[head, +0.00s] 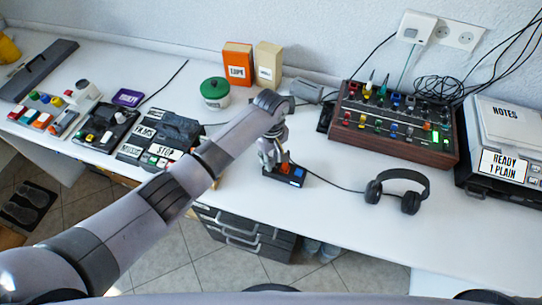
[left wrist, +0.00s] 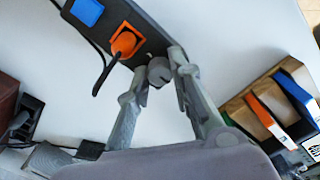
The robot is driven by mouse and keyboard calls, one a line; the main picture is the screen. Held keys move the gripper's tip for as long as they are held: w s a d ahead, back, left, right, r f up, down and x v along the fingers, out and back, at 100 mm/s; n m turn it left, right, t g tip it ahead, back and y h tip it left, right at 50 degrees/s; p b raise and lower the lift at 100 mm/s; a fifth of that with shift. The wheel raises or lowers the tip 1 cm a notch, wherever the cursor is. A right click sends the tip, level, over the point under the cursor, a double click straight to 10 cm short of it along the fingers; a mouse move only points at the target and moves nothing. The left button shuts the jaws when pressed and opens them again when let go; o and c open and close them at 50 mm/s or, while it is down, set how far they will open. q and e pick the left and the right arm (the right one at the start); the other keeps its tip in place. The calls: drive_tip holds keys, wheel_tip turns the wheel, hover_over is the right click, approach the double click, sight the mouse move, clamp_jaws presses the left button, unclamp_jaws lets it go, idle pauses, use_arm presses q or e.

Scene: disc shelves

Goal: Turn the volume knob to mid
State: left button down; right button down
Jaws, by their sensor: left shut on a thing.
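A small dark box (head: 294,184) lies on the white table in the head view, left of the headphones. It has a blue square and an orange part on top. In the left wrist view the same box (left wrist: 152,38) shows the blue square (left wrist: 87,11), the orange part (left wrist: 125,42) and a grey round knob (left wrist: 158,72) at its near end. My left gripper (head: 270,157) is over the box's left end, its fingers (left wrist: 161,66) shut on the knob. Any mark on the knob is hidden, so its setting cannot be read. My right gripper is not in view.
Black headphones (head: 407,177) lie to the right, with a cable running to the box. A wood-sided mixer (head: 392,140) stands behind. A green-lidded jar (head: 216,93) and orange carton (head: 238,64) stand at the back. The front table edge is close; table around the box is mostly clear.

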use_arm(q)
drive_tip(key=m+p, duration=0.2)
drive_tip(key=m, duration=0.2)
drive_tip(key=shift+r+p, duration=0.15)
drive_tip(key=shift+p, duration=0.15)
drive_tip(key=m+p, duration=0.1)
drive_tip(key=m, duration=0.3)
drive_tip(key=shift+m+p, duration=0.3)
drive_tip(key=shift+p, duration=0.1)
drive_tip(key=m+p, duration=0.1)
drive_tip(key=m, duration=0.9)
drive_tip(key=c, duration=1.4)
unclamp_jaws()
